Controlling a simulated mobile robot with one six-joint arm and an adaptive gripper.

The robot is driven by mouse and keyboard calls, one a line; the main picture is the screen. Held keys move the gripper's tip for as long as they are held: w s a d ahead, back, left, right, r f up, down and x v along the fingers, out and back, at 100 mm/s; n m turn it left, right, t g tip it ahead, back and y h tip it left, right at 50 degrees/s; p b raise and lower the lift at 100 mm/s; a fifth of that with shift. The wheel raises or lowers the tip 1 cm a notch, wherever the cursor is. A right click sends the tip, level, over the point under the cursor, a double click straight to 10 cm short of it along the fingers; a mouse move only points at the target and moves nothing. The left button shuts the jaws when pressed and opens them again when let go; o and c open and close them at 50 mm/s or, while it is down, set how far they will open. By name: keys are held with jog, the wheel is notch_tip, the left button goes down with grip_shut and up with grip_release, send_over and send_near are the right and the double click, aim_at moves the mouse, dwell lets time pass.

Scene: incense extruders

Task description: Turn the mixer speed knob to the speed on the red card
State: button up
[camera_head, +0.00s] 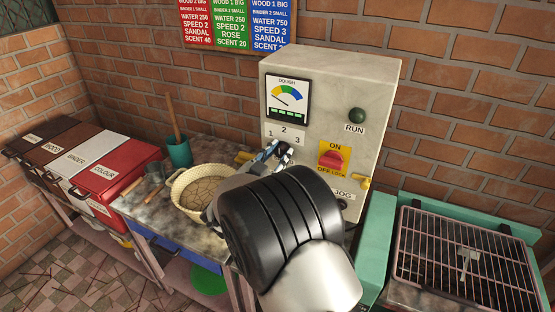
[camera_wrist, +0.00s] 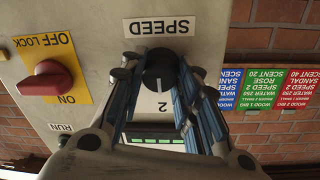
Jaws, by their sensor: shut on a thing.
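The black speed knob (camera_wrist: 160,68) is on the pale control box (camera_head: 330,80), between the SPEED label (camera_wrist: 159,26) and the number 2 (camera_wrist: 163,106) in the upside-down wrist view. A light mark on it appears to face the 2. My gripper (camera_wrist: 158,66) is shut on the knob, a finger on each side. In the head view my gripper (camera_head: 279,152) is at the box front and hides most of the knob; the 1, 2, 3 scale (camera_head: 285,133) shows above. The red card (camera_head: 196,26) on the wall reads SPEED 2.
A red ON/OFF LOCK switch (camera_head: 333,159) is right of the knob, with a green RUN button (camera_head: 357,115) above it. A woven bowl (camera_head: 190,190) and teal cup (camera_head: 179,152) stand left. A grill rack (camera_head: 465,250) is at right.

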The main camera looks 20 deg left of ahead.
dwell(0.3)
jog(key=o, duration=1.1)
jog(key=shift+s, duration=0.1)
jog(key=s, duration=0.4)
jog(key=s+a, duration=0.1)
jog(key=s, duration=0.6)
jog(key=shift+s+a+r, duration=0.1)
jog(key=shift+s+a, duration=0.25)
